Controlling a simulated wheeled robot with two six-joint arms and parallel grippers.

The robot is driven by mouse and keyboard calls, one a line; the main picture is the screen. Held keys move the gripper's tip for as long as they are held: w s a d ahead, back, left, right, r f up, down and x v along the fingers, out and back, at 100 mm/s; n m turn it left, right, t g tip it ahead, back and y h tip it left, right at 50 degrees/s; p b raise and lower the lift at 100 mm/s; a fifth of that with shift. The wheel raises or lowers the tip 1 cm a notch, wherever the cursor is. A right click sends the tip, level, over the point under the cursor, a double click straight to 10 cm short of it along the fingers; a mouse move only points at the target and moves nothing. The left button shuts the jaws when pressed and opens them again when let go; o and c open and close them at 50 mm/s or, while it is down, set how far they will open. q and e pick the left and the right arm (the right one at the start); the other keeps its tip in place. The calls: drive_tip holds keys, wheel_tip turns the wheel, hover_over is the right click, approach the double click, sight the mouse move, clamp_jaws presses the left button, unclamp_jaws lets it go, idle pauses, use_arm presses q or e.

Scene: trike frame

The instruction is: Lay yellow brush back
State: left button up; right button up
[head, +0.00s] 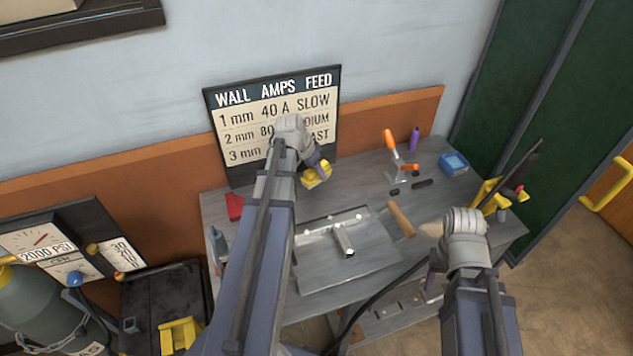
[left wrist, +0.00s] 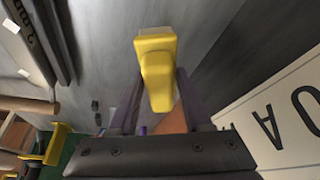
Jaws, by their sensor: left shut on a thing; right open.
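The yellow brush (head: 316,176) is held in my left gripper (head: 319,168), above the back left part of the grey workbench and in front of the amps chart. In the left wrist view the brush (left wrist: 157,62) sits between the two fingers, its yellow block sticking out past them.
The grey workbench (head: 368,268) carries a plate with a small metal tube (head: 343,241), a wooden handle (head: 401,219), an orange-handled clamp (head: 390,142), a blue box (head: 454,163) and a red block (head: 234,206). The amps chart (head: 228,126) stands at the back.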

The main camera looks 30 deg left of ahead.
sight(317, 179)
use_arm(q)
drive_tip(key=shift+f+b, duration=1.6)
drive_tip(key=shift+f, duration=0.15)
drive_tip(key=shift+f, duration=0.1)
drive_tip(key=shift+f, duration=0.15)
drive_tip(key=o, duration=1.2)
drive_tip(key=shift+p+v, duration=0.7)
drive_tip(key=shift+v, duration=0.25)
drive_tip(key=p+v, duration=0.9)
drive_tip(key=v, duration=0.1)
drive_tip(key=shift+r+p, duration=0.4)
drive_tip(key=shift+f, duration=0.1)
